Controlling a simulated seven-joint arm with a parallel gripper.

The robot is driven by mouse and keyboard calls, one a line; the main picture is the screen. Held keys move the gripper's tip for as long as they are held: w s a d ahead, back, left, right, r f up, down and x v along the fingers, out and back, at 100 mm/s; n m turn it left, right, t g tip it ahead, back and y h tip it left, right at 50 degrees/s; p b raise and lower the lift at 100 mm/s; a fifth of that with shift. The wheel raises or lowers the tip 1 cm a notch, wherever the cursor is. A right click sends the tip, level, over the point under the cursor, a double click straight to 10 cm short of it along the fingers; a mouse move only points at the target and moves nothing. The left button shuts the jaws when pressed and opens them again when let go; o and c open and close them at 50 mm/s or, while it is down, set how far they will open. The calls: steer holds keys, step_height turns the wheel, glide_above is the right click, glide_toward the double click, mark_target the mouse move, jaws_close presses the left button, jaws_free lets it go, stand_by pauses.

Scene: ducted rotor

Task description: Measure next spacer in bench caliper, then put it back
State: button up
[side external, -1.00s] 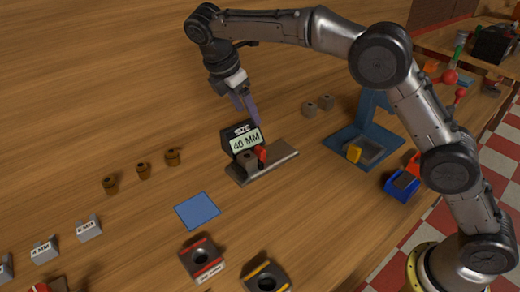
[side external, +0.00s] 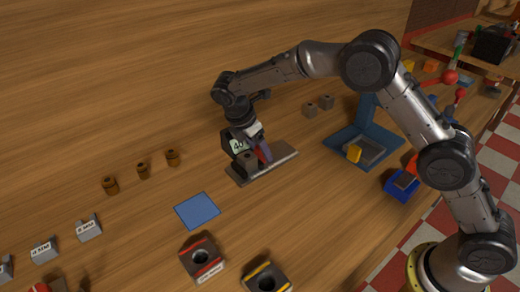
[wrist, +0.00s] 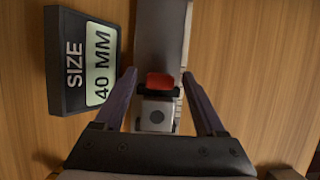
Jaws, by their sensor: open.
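The bench caliper (side external: 284,160) is a flat grey bar with a red jaw (wrist: 160,80) and a display (wrist: 82,62) reading SIZE 40 MM. My gripper (wrist: 160,88) is open, one finger on each side of the spacer with a visible gap to each. In the side view my gripper (side external: 258,151) is down at the caliper and partly hides the display and jaw.
A blue stand with a tray (side external: 362,147) is to the right. A blue square (side external: 197,211) lies in front, with brown bushings (side external: 143,170) and labelled grey blocks (side external: 88,227) leftward. Two holed blocks (side external: 202,260) stand at the front.

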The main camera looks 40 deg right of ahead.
steer(key=shift+d+f, duration=0.15)
steer(key=shift+f, duration=0.2)
steer(key=shift+c, duration=0.3)
jaws_close()
steer(key=shift+r, duration=0.1)
stand_by(0.9)
